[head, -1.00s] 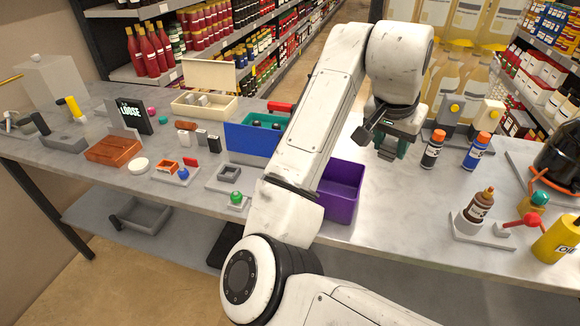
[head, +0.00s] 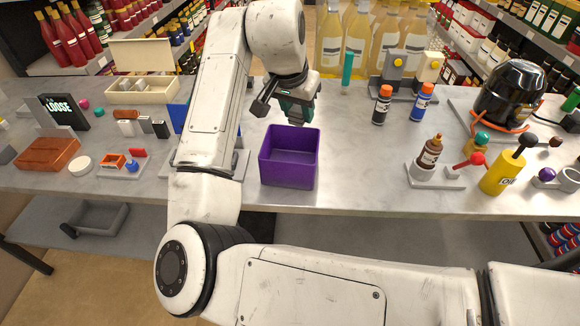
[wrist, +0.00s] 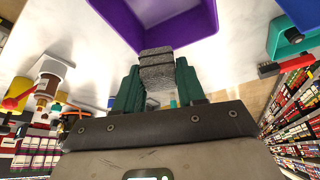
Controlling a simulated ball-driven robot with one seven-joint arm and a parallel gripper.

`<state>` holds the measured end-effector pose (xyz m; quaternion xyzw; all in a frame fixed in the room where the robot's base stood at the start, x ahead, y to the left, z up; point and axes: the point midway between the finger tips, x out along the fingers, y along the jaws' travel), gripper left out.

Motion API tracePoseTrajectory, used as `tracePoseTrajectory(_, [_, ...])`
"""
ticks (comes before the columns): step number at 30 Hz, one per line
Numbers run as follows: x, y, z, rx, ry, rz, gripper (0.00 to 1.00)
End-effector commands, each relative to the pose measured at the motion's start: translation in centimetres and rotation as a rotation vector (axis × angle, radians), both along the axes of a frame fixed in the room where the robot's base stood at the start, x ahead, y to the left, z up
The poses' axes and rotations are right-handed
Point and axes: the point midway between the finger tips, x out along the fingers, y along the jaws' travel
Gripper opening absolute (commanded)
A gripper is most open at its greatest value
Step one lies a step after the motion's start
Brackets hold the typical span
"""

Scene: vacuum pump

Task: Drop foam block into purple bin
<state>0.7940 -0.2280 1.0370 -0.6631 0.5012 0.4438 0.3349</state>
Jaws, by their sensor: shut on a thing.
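The purple bin (head: 288,172) stands open at the front edge of the grey counter, and its inside looks empty. My gripper (head: 299,112) is just behind the bin's back rim in the head view, pointing down. In the wrist view, the green fingers of my gripper (wrist: 158,84) are shut on a grey, rough-faced foam block (wrist: 157,68). The purple bin also shows at the top of the wrist view (wrist: 203,22), beyond the block. The block cannot be made out in the head view.
A teal upright cylinder (head: 347,72) and orange-capped bottles (head: 382,104) stand right of my gripper. A brown bottle on a stand (head: 428,158) is farther right. A blue panel (head: 178,117) is partly hidden behind my arm. Counter right of the bin is clear.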

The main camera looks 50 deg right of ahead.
Motion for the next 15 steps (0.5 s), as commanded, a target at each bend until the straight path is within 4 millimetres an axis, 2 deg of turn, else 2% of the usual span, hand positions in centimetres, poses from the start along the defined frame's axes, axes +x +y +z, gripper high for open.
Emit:
tracePoseTrajectory(1, [0.02, 0.02, -0.86, 0.0, -0.001, 0.0, 0.11])
tracePoseTrajectory(3, [0.03, 0.0, -1.13, -0.001, -0.001, 0.001, 0.11])
tracePoseTrajectory(12, [0.02, -0.01, -1.11, -0.001, 0.0, 0.001, 0.11])
tracePoseTrajectory(13, [0.02, -0.01, -1.11, -0.001, 0.0, 0.001, 0.41])
tracePoseTrajectory(15, [0.02, 0.0, -1.11, -0.001, 0.0, 0.001, 0.48])
